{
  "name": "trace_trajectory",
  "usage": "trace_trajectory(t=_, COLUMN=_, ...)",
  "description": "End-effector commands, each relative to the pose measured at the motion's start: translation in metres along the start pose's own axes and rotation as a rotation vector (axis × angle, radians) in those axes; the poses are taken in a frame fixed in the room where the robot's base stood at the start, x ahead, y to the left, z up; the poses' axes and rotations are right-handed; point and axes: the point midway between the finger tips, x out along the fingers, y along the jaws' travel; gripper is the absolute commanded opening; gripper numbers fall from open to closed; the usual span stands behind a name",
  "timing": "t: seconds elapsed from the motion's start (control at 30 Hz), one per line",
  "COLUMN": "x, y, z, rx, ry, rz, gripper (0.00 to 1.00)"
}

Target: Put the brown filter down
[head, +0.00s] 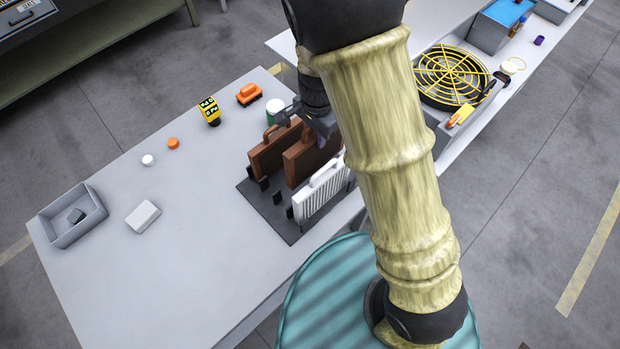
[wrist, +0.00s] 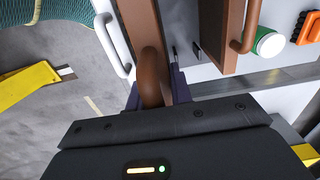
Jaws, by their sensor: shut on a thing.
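My gripper (wrist: 157,92) is shut on the curved handle (wrist: 151,75) of a brown filter (head: 304,162). This filter hangs upright over the middle of the dark rack (head: 292,232), between a second brown filter (head: 270,153) and a white ribbed filter (head: 318,197). I cannot tell whether its lower edge touches the rack. The second brown filter also shows in the wrist view (wrist: 222,38), to the right of the held one. The white filter's handle (wrist: 108,42) is close to the left finger. My arm hides part of the gripper in the head view.
A green can with a white lid (head: 274,108), an orange brush (head: 249,94) and a yellow-black block (head: 209,110) stand behind the rack. A grey bin (head: 98,205) and white box (head: 143,216) are at left. The front-left table (head: 180,285) is clear.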

Motion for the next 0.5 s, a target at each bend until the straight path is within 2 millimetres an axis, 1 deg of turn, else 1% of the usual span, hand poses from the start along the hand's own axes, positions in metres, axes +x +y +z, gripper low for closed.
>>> trace_trajectory(t=0.2, x=0.037, y=0.002, z=0.0, rx=0.003, ry=-0.002, rz=0.006, gripper=0.0)
trace_trajectory(t=0.3, x=0.052, y=0.001, z=0.0, rx=0.002, ry=-0.001, rz=0.004, gripper=0.0)
trace_trajectory(t=0.4, x=0.057, y=0.0, z=-0.001, rx=0.002, ry=0.0, rz=0.001, gripper=0.0)
trace_trajectory(t=0.5, x=0.057, y=0.0, z=0.0, rx=0.001, ry=0.001, rz=0.0, gripper=0.0)
